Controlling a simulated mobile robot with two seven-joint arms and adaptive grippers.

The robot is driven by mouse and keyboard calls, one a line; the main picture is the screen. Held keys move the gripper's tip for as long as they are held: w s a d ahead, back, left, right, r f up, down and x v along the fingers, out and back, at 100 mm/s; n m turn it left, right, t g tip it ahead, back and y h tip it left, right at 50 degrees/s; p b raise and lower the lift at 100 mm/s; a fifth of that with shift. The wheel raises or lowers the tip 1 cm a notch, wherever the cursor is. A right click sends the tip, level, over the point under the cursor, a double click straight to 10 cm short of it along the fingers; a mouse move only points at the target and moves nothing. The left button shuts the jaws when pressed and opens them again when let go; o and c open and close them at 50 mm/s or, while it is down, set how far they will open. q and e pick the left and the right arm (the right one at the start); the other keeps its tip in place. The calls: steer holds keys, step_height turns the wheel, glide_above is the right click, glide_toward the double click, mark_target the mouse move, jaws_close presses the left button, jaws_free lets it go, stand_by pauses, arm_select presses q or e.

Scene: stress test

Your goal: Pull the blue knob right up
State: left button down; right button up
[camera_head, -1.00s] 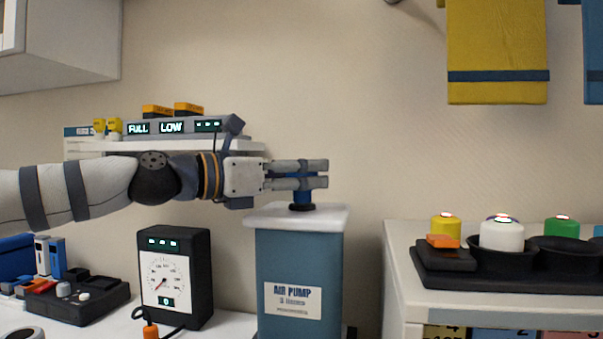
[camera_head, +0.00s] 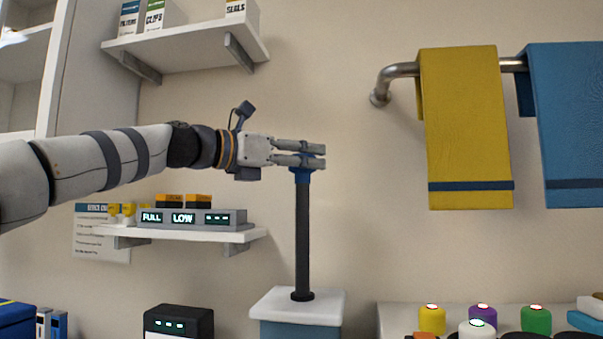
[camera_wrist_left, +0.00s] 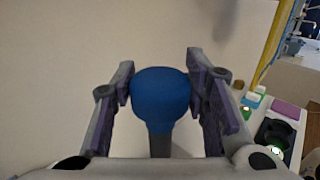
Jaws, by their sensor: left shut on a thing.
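The blue knob (camera_head: 302,174) sits on top of a dark upright rod (camera_head: 302,235) that stands far out of the air pump's white lid (camera_head: 297,304). My left gripper (camera_head: 312,155) is shut on the knob, with its fingers level and pointing right. In the left wrist view the blue knob (camera_wrist_left: 161,95) is between the two fingers, with the rod below it. Most of the pump's blue-green body (camera_head: 300,330) is below the frame in the head view. My right gripper is not in view.
A low shelf (camera_head: 180,234) with a display unit and a higher shelf (camera_head: 190,45) with boxes are on the wall at left. A yellow towel (camera_head: 465,125) and a blue towel (camera_head: 570,125) hang from a rail at right. Coloured buttons (camera_head: 432,318) stand at lower right.

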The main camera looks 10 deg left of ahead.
arm_select(q)
steer(key=shift+s+a+r, duration=0.1)
steer(key=shift+s+r, duration=0.05)
steer(key=shift+r, duration=0.3)
steer(key=c, duration=1.2)
jaws_free()
steer(key=shift+o, duration=1.4)
steer(key=shift+f, duration=0.1)
steer(key=shift+f, duration=0.1)
steer(key=v, duration=1.1)
steer(key=shift+s+a, duration=0.25)
